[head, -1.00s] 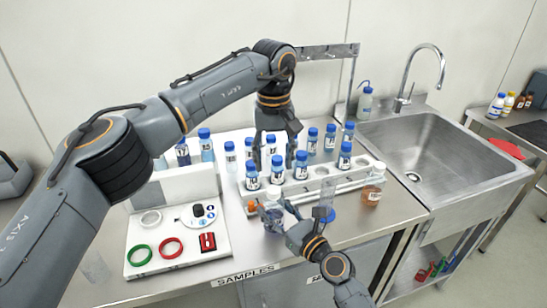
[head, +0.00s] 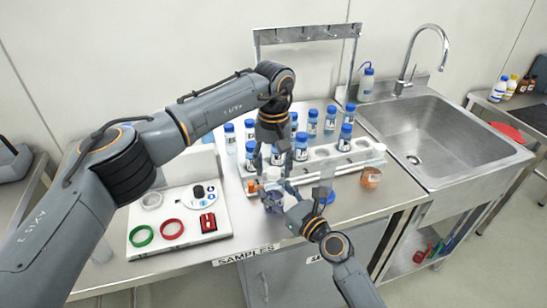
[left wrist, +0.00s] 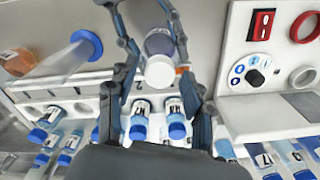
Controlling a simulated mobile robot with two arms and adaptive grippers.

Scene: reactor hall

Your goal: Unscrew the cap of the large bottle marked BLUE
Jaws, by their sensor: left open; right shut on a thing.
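A bottle with a round white cap (left wrist: 160,71) and a dark blue-purple body (left wrist: 159,42) is in the left wrist view; its label is not readable. In the head view this bottle (head: 270,203) is held upright by my right gripper (head: 281,197), in front of the sample rack. My left gripper (head: 269,178) points down over it. In the left wrist view its open fingers stand on either side of the bottle and cap, with gaps visible. Whether they touch the cap cannot be told.
Blue-capped sample bottles stand in a white rack (head: 345,165) behind. A clear cylinder with a blue base (head: 323,195) and an amber bottle (head: 371,178) stand to the right. A white board (head: 140,207) with rings and a red switch is left. The sink (head: 440,150) is far right.

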